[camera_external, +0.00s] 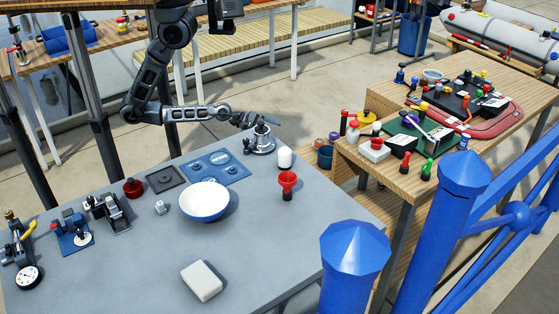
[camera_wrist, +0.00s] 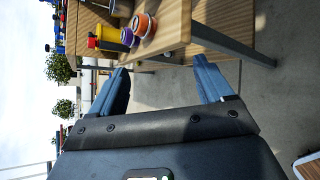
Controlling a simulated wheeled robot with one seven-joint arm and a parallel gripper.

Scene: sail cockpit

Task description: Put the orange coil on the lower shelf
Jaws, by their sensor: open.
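A flat orange-yellow disc (camera_external: 364,117), which looks like the orange coil, lies on the top of the right wooden bench behind small bottles. In the wrist view an orange round thing (camera_wrist: 144,26) stands beside a purple one; I cannot tell whether it is the same piece. The lower shelf (camera_external: 352,198) shows partly below the right bench's top. My gripper (camera_external: 270,123) is stretched out over the far right edge of the grey table, close to a metal winch, apart from the bench. In the wrist view its fingers (camera_wrist: 163,84) are wide apart with nothing between them.
The metal winch (camera_external: 262,144), a white cylinder (camera_external: 284,158) and a red funnel (camera_external: 287,184) stand near my gripper. A blue-and-white bowl (camera_external: 204,201) is on the grey table. Bottles and a white box (camera_external: 374,150) crowd the bench's near end. Blue railings (camera_external: 455,215) stand at front right.

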